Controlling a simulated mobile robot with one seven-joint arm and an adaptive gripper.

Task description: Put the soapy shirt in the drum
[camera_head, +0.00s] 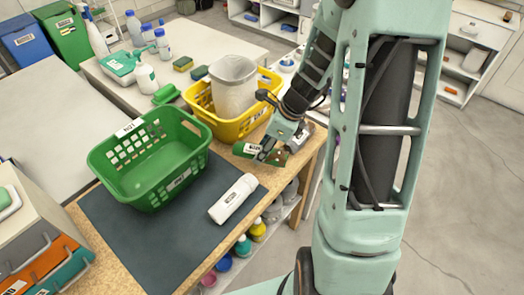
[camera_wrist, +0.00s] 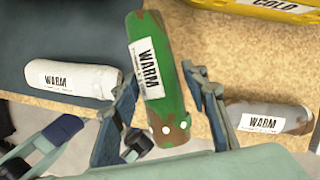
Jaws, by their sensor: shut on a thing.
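My gripper (camera_head: 268,150) is shut on a green roll with brown patches (camera_wrist: 160,75), with a finger on each side of it in the wrist view (camera_wrist: 165,110). The roll has a white WARM label and a few white spots near its lower end. In the head view the green roll (camera_head: 246,150) is at the right edge of the table, partly hidden by my fingers. A white roll (camera_head: 233,198) labelled WARM lies on the dark mat. A brown-grey roll (camera_wrist: 268,117), also labelled WARM, lies right of my gripper. I cannot tell which thing is the drum.
A green basket (camera_head: 103,165) stands on the dark mat (camera_head: 165,245). A yellow basket (camera_head: 222,131) behind holds a pale grey bin (camera_head: 234,88). Bottles and sponges (camera_head: 183,63) stand at the back left. Coloured bottles (camera_head: 243,246) are on a shelf below the table edge.

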